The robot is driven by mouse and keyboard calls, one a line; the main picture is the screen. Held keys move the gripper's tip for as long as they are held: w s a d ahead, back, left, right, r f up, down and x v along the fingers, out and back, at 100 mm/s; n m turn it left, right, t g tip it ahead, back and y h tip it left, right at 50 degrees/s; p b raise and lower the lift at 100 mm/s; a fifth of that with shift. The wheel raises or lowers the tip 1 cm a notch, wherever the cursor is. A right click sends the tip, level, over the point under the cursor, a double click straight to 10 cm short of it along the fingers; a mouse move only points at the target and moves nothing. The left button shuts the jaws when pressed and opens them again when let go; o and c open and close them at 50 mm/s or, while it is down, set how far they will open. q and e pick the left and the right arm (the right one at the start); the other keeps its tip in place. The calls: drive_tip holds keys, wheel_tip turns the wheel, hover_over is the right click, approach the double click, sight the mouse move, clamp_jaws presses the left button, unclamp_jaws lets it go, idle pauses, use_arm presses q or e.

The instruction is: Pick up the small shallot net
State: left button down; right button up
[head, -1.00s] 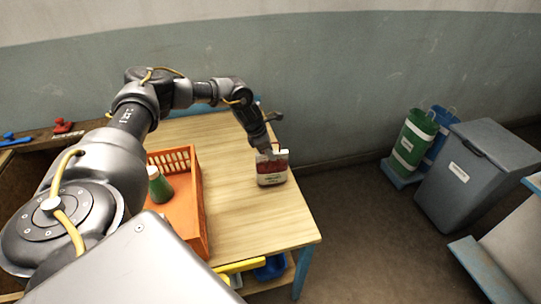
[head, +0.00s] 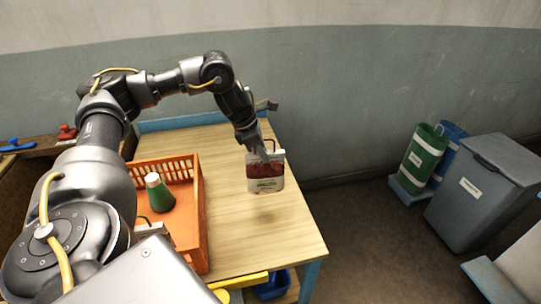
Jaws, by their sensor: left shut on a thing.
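The small shallot net (head: 265,177) is a small pack with a red upper part and a white lower part carrying a label. It hangs upright over the right side of the wooden table. My left gripper (head: 264,153) comes down from above and is shut on its top. The net appears to be a little above the table top. My right gripper is not in view.
An orange crate (head: 203,215) with a green, white-topped item (head: 158,193) inside stands on the table (head: 240,230), left of the net. A grey bin (head: 480,190) and a green container (head: 424,155) stand on the floor to the right. The table's front right is clear.

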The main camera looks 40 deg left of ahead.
use_arm(q)
drive_tip(key=s+d+r+b, duration=0.1)
drive_tip(key=s+r, duration=0.1)
drive_tip(key=s, duration=0.3)
drive_tip(key=shift+s+r, duration=0.15)
drive_tip(key=shift+r, duration=0.15)
drive_tip(key=shift+d+r, duration=0.1)
idle(0.5)
